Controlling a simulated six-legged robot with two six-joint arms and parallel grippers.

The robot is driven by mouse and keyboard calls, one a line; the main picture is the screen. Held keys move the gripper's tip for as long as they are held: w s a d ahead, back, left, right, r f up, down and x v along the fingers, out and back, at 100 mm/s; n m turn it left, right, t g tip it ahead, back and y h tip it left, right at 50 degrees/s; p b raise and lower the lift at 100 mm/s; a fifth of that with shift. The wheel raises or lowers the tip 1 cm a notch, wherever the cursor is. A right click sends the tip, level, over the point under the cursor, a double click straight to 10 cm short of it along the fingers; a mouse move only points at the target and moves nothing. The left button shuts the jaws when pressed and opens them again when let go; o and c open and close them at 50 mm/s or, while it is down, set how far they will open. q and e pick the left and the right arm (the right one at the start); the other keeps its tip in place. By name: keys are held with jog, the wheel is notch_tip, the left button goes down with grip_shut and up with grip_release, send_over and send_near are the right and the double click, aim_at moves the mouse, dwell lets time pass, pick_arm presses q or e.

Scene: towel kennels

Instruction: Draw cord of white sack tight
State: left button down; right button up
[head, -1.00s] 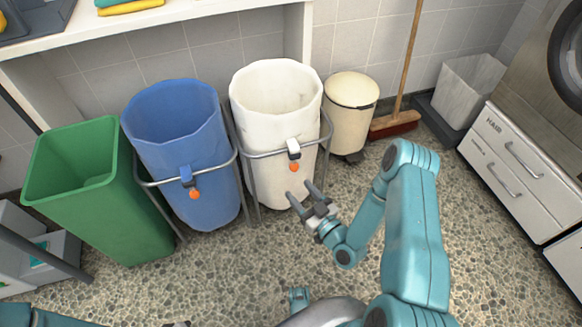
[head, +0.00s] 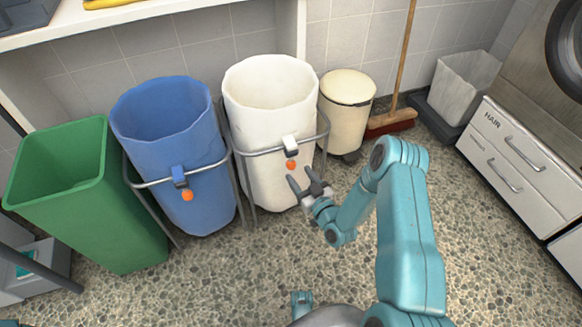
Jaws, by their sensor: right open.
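The white sack (head: 270,98) hangs open-mouthed in a grey metal frame (head: 327,127) at the centre. A white cord lock (head: 289,142) sits on its front at the rim bar, with an orange ball (head: 291,165) hanging just below it. My right gripper (head: 300,181) is open and empty, just below the orange ball, its fingers pointing up and left. Whether the fingers touch the sack, I cannot tell.
A blue sack (head: 168,122) with its own orange ball (head: 187,196) stands left of the white one. A green bin (head: 85,200) is further left. A cream pedal bin (head: 347,105), a broom (head: 391,122) and a drawer cabinet (head: 520,160) are right. The floor in front is clear.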

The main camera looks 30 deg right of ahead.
aim_at(293, 168)
jog(key=w+b, duration=0.1)
jog(key=w, duration=0.5)
jog(key=shift+w+d, duration=0.1)
jog(key=shift+d, duration=0.1)
grip_shut()
